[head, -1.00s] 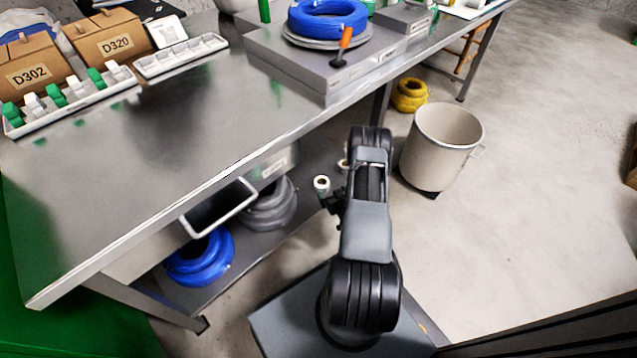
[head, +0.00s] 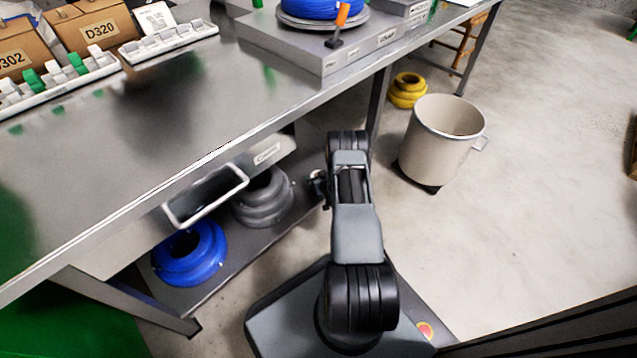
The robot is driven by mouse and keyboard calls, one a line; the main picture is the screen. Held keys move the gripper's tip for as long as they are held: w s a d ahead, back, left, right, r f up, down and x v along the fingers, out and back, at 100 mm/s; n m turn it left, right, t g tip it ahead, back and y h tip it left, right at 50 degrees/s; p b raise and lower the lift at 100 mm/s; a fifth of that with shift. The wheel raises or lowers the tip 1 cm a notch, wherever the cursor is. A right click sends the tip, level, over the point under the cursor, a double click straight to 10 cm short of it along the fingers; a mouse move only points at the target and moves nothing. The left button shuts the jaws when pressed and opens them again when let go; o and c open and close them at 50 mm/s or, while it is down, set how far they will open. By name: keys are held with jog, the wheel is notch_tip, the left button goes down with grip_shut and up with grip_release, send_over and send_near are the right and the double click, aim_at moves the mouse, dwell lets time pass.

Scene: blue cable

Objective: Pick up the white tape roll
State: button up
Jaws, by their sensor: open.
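A small white tape roll (head: 316,174) shows at the right end of the low shelf under the workbench, just left of my arm. It is small and partly covered by dark parts of my arm's end. My gripper (head: 322,184) is at the far end of the arm, right at the roll in the picture. Its fingers are mostly hidden and small. It is open, and I cannot tell whether it touches the roll.
The metal workbench (head: 150,130) overhangs the lower shelf (head: 235,245). An open drawer (head: 207,195) sticks out above blue (head: 190,250) and grey (head: 264,200) cable coils. A beige bin (head: 440,140) stands right of my arm. The floor further right is clear.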

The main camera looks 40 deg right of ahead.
jog(key=shift+w, duration=0.15)
jog(key=shift+c, duration=0.5)
jog(key=c, duration=0.9)
